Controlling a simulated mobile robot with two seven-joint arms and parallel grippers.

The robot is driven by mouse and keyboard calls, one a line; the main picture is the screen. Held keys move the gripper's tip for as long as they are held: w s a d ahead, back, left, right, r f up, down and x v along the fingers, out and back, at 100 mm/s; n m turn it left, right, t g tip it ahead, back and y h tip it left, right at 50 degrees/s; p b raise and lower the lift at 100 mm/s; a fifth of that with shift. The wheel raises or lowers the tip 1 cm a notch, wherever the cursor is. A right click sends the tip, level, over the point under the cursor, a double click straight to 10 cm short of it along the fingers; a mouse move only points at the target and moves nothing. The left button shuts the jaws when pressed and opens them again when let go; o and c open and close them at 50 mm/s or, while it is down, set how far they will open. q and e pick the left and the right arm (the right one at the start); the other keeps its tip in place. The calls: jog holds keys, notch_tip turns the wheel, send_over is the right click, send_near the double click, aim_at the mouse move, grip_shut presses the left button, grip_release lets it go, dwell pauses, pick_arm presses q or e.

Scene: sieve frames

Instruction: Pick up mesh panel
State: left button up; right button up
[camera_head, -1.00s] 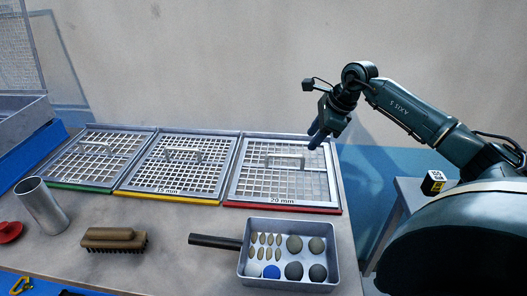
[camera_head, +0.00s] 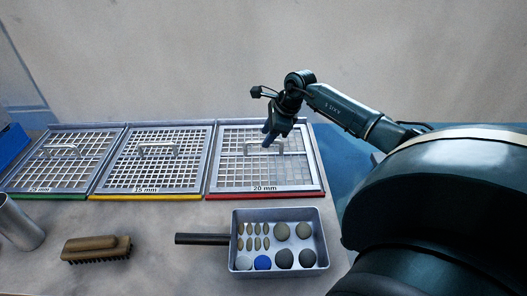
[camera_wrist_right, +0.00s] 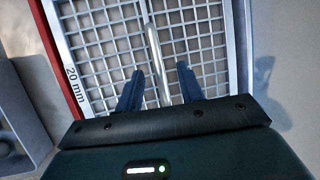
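Three mesh panels lie side by side on the bench, each with a raised bar handle. The green-edged panel (camera_head: 56,178) is at the left and the yellow-edged panel (camera_head: 150,182) is in the middle. The red-edged panel marked 20 mm (camera_head: 240,178) is at the right. My right gripper (camera_head: 270,143) is above the 20 mm panel, by its handle (camera_head: 283,143). In the right wrist view the blue fingers (camera_wrist_right: 160,85) are apart, and the handle (camera_wrist_right: 154,55) runs between them. I cannot tell whether they touch it. My left gripper is out of view.
A metal pan (camera_head: 238,222) with pebbles and a blue ball stands in front of the 20 mm panel, its dark handle pointing left. A wooden brush (camera_head: 97,247) and a metal cylinder (camera_head: 20,225) are at the front left. A wall stands behind.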

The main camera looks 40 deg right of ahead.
jog(key=x, duration=0.4)
jog(key=shift+s+f+p, duration=0.1)
jog(key=shift+p, duration=0.3)
jog(key=shift+c, duration=0.4)
grip_shut()
jog(key=shift+r, duration=0.2)
